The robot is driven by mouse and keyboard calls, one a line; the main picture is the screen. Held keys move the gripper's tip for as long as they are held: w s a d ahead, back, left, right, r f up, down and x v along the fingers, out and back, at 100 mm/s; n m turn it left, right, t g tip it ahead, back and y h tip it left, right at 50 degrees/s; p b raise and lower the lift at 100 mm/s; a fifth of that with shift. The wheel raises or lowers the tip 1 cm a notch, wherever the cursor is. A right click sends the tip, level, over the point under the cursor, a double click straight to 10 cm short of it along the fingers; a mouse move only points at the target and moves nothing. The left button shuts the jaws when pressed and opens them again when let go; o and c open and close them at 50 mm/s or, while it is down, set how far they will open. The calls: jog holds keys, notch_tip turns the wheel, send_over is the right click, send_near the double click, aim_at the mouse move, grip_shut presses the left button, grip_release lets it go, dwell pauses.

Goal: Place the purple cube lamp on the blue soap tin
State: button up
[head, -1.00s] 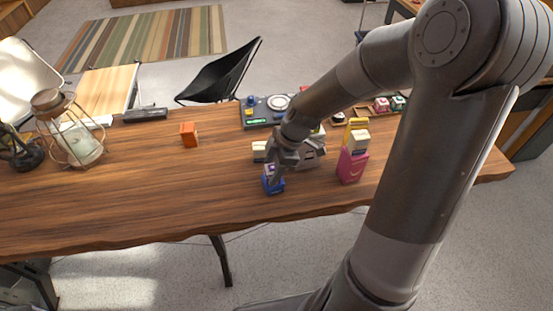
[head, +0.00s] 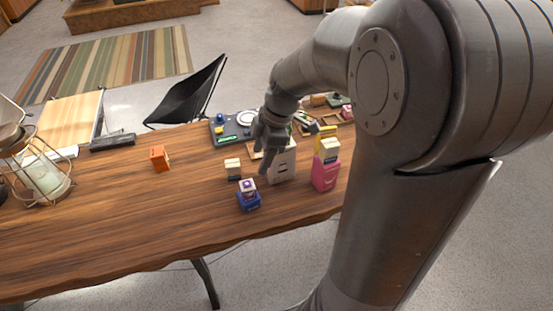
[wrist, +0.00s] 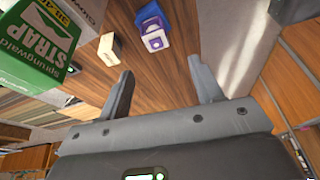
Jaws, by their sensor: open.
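The purple cube lamp (head: 248,186), with a pale face, sits on top of the blue soap tin (head: 249,203) near the front edge of the wooden table. In the wrist view the lamp (wrist: 156,39) and the tin (wrist: 150,12) show beyond my fingertips, with the lamp overlapping the tin. My gripper (head: 264,162) is above and to the right of the lamp, apart from it. In the wrist view my gripper (wrist: 163,82) has its two fingers spread with nothing between them.
A cream and black block (head: 233,169) stands just behind the tin. A pink box (head: 325,176) with a similar block on top stands to the right, and an orange block (head: 159,158) to the left. A green strap box (wrist: 38,45) is close in the wrist view.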

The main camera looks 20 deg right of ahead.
jog(key=s+r+m+t+h, duration=0.2)
jog(key=s+r+m, duration=0.3)
jog(key=s+m, duration=0.2)
jog(key=s+d+r+m+t+h, duration=0.1)
jog(key=s+r+m+t, duration=0.2)
jog(key=s+r+m, duration=0.2)
jog(key=s+m, duration=0.3)
jog(key=m, duration=0.1)
jog(key=shift+s+d+r+m+t+h, duration=0.2)
jog(key=shift+s+d+m+t+h, duration=0.1)
jog(key=shift+m+h, duration=0.1)
